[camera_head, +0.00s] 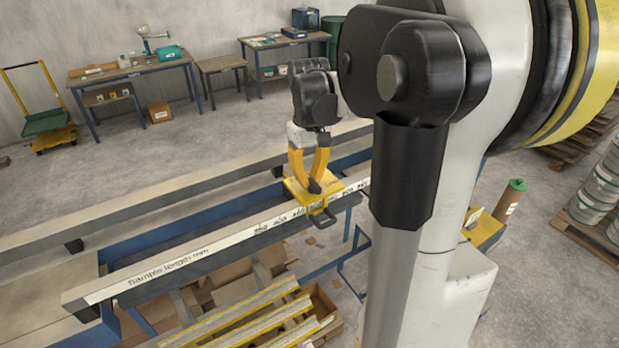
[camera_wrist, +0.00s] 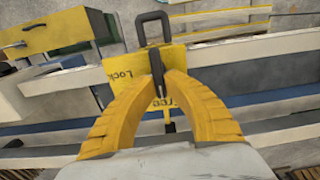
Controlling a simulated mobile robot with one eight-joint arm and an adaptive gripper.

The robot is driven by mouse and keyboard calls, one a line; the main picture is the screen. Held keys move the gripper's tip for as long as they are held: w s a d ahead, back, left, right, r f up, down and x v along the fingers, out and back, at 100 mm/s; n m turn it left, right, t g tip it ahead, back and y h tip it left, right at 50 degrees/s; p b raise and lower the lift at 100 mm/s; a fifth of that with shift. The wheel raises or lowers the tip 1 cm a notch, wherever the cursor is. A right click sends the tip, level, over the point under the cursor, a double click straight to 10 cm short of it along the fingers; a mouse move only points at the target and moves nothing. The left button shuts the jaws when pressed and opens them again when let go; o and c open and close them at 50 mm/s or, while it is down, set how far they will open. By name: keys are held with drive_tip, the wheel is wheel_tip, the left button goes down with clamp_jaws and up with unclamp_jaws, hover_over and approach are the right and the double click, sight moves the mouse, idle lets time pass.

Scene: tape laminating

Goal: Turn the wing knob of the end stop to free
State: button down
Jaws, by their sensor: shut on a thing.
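The end stop is a yellow plate (camera_head: 295,193) sitting on the sample-length rail in the head view. It also shows in the wrist view (camera_wrist: 117,62), with "Lock" printed on the left and a partly covered "Free" near my fingers. The black wing knob (camera_wrist: 156,62) is a narrow upright bar in the wrist view, between my fingertips. My gripper (camera_head: 314,184) has yellow fingers pointing down onto the plate; in the wrist view (camera_wrist: 158,78) they are shut on the knob. A dark loop handle (camera_wrist: 152,20) sticks out from the plate's edge. The knob's lower part is partly hidden.
The rail (camera_head: 190,255) carries a printed length scale. A second long beam (camera_head: 160,203) runs behind it. Yellow-edged strips (camera_head: 245,315) and cardboard boxes lie below the front side. A yellow box-shaped part (camera_wrist: 45,32) shows at the upper left of the wrist view.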

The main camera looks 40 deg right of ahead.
sight(309, 178)
drive_tip(key=c, duration=1.5)
unclamp_jaws()
drive_tip(key=shift+o, duration=0.2)
drive_tip(key=shift+r, duration=0.1)
wheel_tip(309, 178, up, 12)
drive_tip(key=shift+a, duration=0.15)
